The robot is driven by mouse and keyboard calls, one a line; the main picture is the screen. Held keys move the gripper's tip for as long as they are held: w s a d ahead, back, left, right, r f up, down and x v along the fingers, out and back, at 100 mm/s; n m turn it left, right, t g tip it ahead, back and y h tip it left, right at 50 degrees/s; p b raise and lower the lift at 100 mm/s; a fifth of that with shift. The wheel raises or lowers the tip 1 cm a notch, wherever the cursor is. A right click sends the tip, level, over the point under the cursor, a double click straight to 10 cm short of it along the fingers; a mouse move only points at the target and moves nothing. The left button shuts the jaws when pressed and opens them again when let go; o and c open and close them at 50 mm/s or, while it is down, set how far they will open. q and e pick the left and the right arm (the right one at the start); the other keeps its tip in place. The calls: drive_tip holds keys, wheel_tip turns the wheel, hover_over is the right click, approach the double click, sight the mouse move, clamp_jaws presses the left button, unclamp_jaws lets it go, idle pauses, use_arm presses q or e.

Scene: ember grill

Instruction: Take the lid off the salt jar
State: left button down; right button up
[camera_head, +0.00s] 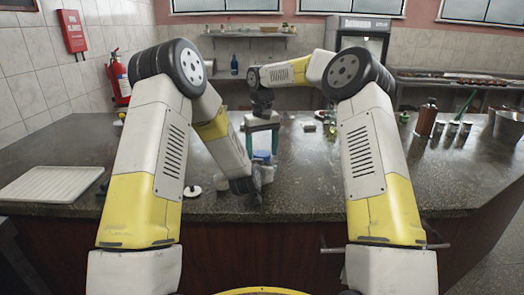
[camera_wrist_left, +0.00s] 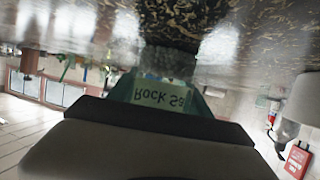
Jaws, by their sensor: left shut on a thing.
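The salt jar (camera_wrist_left: 160,97) shows upside down in the left wrist view, with a green label reading "Rock Sa". In the head view its bluish top (camera_head: 262,156) shows beyond my left wrist, and its lower part is hidden. My left gripper (camera_head: 248,184) is low at the counter's near edge, shut on the jar; its fingertips are hard to make out. My right gripper (camera_head: 262,140) points down from above, its teal fingers spread apart on either side of the jar's top. I cannot tell whether they touch the lid.
A white ribbed tray (camera_head: 50,184) lies at the left. A small white disc with a dark knob (camera_head: 193,190) lies left of my left gripper. A brown bottle (camera_head: 427,117), metal cups and a metal pot (camera_head: 508,126) stand at the right.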

drive_tip(key=shift+r, duration=0.1)
wheel_tip(320, 180, up, 4)
drive_tip(key=shift+r, duration=0.15)
drive_tip(key=shift+c, duration=0.4)
drive_tip(key=m, duration=0.2)
drive_tip(key=r+m, duration=0.1)
drive_tip(key=m, duration=0.3)
drive_tip(key=shift+r, duration=0.35)
drive_tip(key=m, duration=0.1)
drive_tip(key=r+m, duration=0.1)
drive_tip(key=m, duration=0.1)
drive_tip(key=shift+m, duration=0.3)
drive_tip(key=m, duration=0.3)
drive_tip(key=shift+r+m, duration=0.3)
drive_tip(key=shift+f, duration=3.9)
